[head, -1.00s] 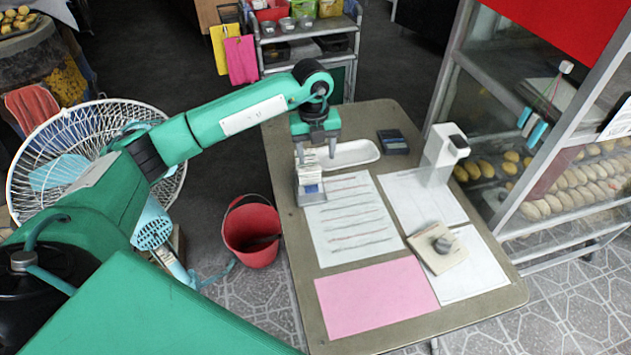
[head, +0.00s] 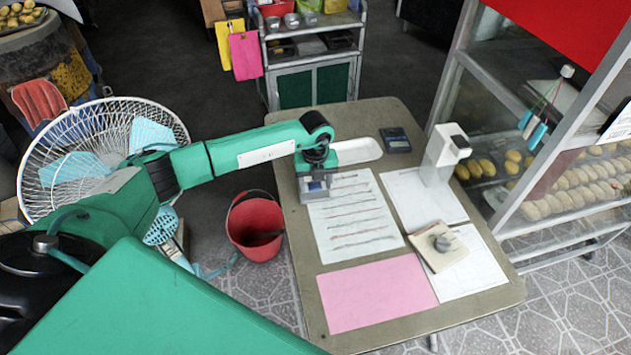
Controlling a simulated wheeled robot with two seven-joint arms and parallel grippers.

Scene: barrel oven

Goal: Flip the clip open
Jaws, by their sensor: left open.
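My left gripper (head: 317,178) is open and points down over a small grey holder (head: 314,192) with a blue-and-white front near the table's left edge. The gripper hides the holder's top, and I cannot tell whether they touch. A beige pad (head: 449,256) with a dark grey round piece (head: 441,243) on it lies at the right of the table. No part can be surely made out as the clip at this size. My right gripper is out of view.
The table (head: 300,270) also bears a lined sheet (head: 350,222), a pink sheet (head: 375,292), a white tray (head: 358,151), a dark calculator-like device (head: 395,139) and a tall white dispenser (head: 443,155). A red bucket (head: 255,228) stands left of the table.

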